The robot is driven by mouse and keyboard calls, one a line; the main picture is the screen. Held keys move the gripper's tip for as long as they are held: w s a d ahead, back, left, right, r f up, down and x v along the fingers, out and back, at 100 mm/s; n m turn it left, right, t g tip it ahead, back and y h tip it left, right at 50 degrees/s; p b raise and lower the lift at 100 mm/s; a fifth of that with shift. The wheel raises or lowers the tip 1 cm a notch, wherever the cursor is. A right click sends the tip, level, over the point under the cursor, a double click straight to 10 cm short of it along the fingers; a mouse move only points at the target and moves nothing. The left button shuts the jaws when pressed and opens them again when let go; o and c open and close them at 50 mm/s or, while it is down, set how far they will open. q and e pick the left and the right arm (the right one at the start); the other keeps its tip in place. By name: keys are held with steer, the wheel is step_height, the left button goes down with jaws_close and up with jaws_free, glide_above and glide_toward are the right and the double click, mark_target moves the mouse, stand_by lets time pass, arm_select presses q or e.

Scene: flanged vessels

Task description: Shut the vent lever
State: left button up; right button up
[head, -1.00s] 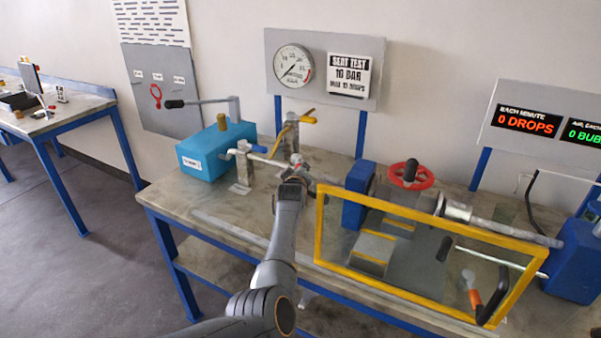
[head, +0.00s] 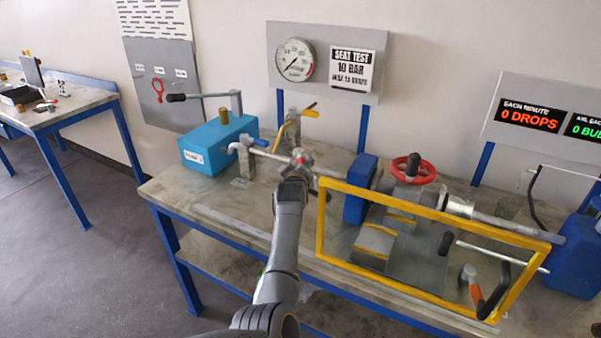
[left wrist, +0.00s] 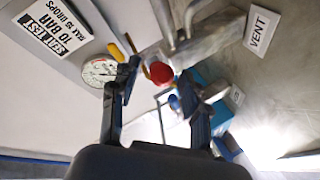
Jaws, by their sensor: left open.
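My left gripper (head: 297,165) is at the thin pipe (head: 270,154) over the bench, between the blue pump box and the yellow-framed screen. In the left wrist view the gripper (left wrist: 160,74) is open. A red knob (left wrist: 161,72), probably the end of the vent lever, shows between its two fingers; I cannot tell whether they touch it. A bit of red (head: 300,158) also shows at the fingertips in the head view. The lever's arm is mostly hidden there. A white VENT label (left wrist: 261,30) shows in the left wrist view. My right gripper is not in view.
A yellow-handled lever (head: 283,132) stands just behind the gripper. The blue pump box (head: 206,150) is to the left, the yellow-framed screen (head: 320,225) and red handwheel (head: 413,168) to the right. A gauge (head: 294,60) hangs behind.

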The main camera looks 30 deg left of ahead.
arm_select(q)
steer(key=v, duration=0.4)
steer(key=shift+s+d, duration=0.15)
steer(key=shift+s, duration=0.15)
